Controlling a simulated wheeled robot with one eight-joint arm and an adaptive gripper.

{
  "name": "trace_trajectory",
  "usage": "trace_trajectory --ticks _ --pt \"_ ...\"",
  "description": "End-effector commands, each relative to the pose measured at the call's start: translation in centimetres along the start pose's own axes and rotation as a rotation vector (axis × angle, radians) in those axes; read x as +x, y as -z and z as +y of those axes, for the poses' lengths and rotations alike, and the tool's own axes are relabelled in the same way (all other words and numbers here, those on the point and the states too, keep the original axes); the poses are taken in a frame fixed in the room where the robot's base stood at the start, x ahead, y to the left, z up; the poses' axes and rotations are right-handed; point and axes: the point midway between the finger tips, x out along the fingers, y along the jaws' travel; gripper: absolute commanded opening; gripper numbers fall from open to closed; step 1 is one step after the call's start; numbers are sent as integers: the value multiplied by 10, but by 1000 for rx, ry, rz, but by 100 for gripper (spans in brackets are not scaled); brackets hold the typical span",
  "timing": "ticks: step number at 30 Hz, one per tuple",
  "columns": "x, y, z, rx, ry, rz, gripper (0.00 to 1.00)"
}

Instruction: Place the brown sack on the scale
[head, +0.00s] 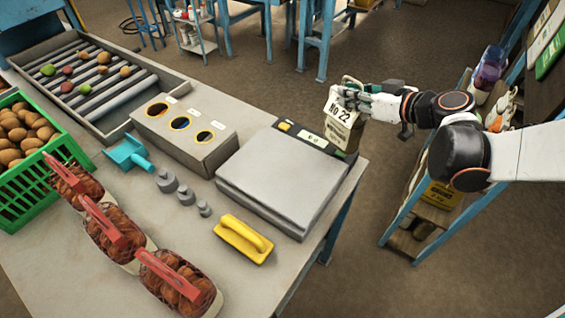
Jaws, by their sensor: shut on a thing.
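My gripper (350,90) is shut on the top of a small sack (342,122). The sack has a pale beige front printed "NO 22" and a darker brownish edge low down. It hangs roughly upright at the far right corner of the scale, near the display end. I cannot tell whether its bottom touches anything. The scale (282,178) has a wide flat grey platform, which is bare, and a dark display strip along its far edge. My fingertips are small and partly merged with the sack's top.
On the table (200,235), a yellow-handled tool (243,238) and several grey weights (168,181) lie near the scale. A grey box with three holes (185,133) stands left of it. Netted potato bags (180,283) and a green crate (45,180) are further left. A blue-framed shelf (440,200) stands right.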

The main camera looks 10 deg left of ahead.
Motion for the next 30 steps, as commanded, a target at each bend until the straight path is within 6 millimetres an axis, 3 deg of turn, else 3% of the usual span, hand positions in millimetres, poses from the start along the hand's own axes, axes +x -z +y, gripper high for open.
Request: trace_trajectory --ticks 1,6,15,21,30 --pt "3 20 -18 -22 65 -1 0" --pt "10 66 -73 -96 275 -8 0" --pt "2 126 -147 -193 551 -21 0" --pt "-4 146 -171 -226 643 -27 0" --pt "-12 156 -175 -269 661 0 0"
